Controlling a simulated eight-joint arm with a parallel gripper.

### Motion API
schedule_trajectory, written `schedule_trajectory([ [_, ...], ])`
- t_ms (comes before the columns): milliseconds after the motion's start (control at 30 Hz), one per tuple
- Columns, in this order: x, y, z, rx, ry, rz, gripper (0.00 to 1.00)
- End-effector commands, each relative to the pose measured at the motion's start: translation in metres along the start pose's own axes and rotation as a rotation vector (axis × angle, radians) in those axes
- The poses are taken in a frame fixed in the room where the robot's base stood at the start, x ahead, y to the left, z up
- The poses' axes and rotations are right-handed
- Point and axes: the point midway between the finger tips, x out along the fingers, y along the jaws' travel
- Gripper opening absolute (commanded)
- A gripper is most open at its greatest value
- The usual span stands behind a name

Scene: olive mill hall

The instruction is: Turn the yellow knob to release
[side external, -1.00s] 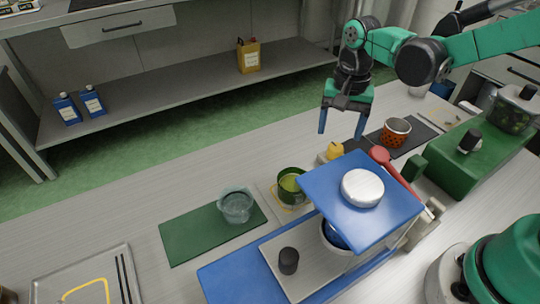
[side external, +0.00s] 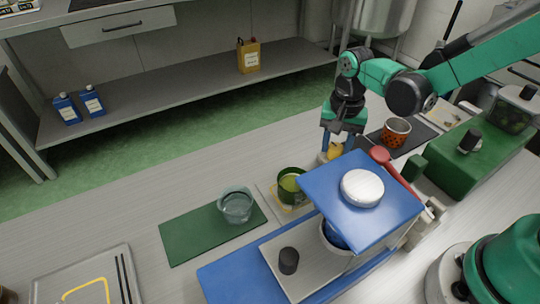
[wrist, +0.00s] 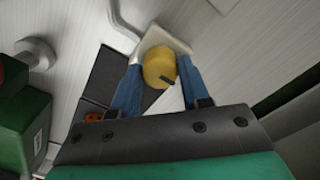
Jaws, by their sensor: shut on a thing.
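The yellow knob (wrist: 158,68) sits on a pale block (wrist: 165,38) on the worktop, with a dark pointer mark on its face. My gripper (wrist: 159,77) is shut on the knob, with one blue finger on each side of it. In the side external view my gripper (side external: 336,146) points down over the knob (side external: 334,151), behind the blue-topped machine. The fingers partly cover the knob there.
A blue plate with a white round cap (side external: 362,188) and a red-handled lever (side external: 380,155) stand close in front of the knob. A green cup (side external: 291,186) is to the left.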

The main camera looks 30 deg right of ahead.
Motion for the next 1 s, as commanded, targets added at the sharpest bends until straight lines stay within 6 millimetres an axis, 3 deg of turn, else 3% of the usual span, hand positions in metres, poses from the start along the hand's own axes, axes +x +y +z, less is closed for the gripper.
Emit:
schedule_trajectory([
  [467, -0.0003, -0.0002, -0.0001, -0.139, -0.001, 0.000, 0.00],
  [1000, -0.0004, -0.0001, -0.0002, -0.630, -0.001, -0.001, 0.00],
])
